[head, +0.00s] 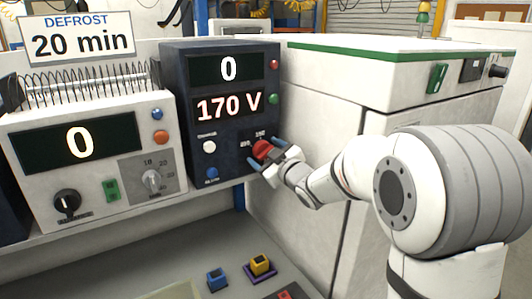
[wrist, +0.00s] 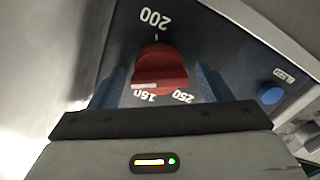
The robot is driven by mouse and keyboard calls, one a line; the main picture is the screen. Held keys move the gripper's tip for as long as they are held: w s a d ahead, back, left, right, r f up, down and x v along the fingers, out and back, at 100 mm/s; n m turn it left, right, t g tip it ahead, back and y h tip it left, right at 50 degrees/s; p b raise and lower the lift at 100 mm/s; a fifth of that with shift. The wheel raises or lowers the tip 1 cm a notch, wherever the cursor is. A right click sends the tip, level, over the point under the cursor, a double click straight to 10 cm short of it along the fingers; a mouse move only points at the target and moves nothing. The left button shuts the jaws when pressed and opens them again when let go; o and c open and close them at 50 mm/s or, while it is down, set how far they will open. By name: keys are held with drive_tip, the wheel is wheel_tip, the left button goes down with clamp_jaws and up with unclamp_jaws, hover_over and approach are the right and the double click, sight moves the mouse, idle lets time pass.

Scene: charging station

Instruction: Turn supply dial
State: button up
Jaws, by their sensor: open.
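The red supply dial (head: 262,149) is on the lower right of the dark supply unit (head: 183,130). In the wrist view the dial (wrist: 161,66) has a white pointer mark near the label that looks like 160, with 200 and 250 also printed around it. The unit's displays read 0 (head: 228,69) and 170 V (head: 228,106). My gripper (head: 267,152) is open at the dial. In the wrist view my gripper (wrist: 160,86) has a blue finger on each side of the dial. I cannot tell whether the fingers touch it.
A blue button (wrist: 271,94) sits beside the dial. To the left is a white unit (head: 95,150) with a 0 display, a black knob (head: 67,204) and a grey knob (head: 152,182). A DEFROST 20 min sign (head: 80,38) stands above. A white cabinet (head: 310,190) stands at right.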

drive_tip(key=shift+c, duration=0.4)
drive_tip(key=c, duration=0.9)
drive_tip(key=shift+m, duration=2.8)
drive_tip(key=o, duration=1)
drive_tip(key=shift+d, duration=0.1)
